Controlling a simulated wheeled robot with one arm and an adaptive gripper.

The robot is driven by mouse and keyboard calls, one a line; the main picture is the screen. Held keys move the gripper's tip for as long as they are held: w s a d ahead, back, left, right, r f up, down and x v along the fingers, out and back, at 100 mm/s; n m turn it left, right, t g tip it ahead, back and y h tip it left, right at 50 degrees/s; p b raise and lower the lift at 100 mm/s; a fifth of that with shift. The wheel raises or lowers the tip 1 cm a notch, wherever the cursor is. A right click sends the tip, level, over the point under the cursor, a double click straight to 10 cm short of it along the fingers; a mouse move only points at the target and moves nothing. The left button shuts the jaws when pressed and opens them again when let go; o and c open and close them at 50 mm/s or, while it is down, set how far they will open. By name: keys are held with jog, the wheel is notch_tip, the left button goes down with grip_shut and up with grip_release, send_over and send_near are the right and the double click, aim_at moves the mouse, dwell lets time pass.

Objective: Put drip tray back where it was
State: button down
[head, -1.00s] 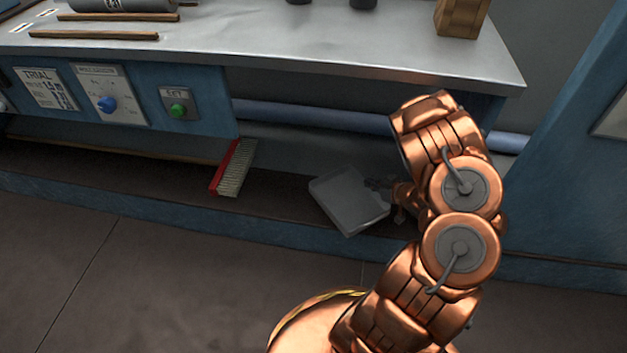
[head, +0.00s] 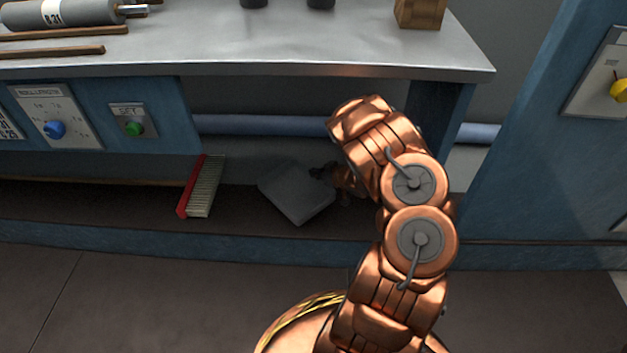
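The drip tray (head: 292,194) is a shallow grey square tray. It is under the bench, over the dark lower shelf, turned cornerwise with one corner toward the front. My gripper (head: 322,172) is at the tray's right rear edge and appears shut on it. The fingers are small, dark and partly hidden by my wrist and copper arm. I cannot tell whether the tray's underside touches the shelf.
A red-backed brush (head: 202,186) lies on the lower shelf (head: 110,205) left of the tray, with a gap between. The metal benchtop (head: 300,48) overhangs the space. A blue-grey pipe (head: 265,125) runs behind. A blue cabinet (head: 545,170) stands at right.

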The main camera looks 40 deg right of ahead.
aim_at(314, 179)
jog(key=shift+w, duration=0.7)
jog(key=shift+f+b, duration=1.05)
jog(key=shift+f, duration=0.75)
jog(key=shift+f, duration=0.15)
jog(key=c, duration=1.3)
grip_release()
jog(key=shift+s+r, duration=0.15)
jog(key=shift+r, duration=0.15)
jog(key=p+v, duration=0.3)
jog(key=v, duration=0.8)
jog(key=shift+s+r+p, duration=0.15)
jog(key=shift+s+p, duration=0.15)
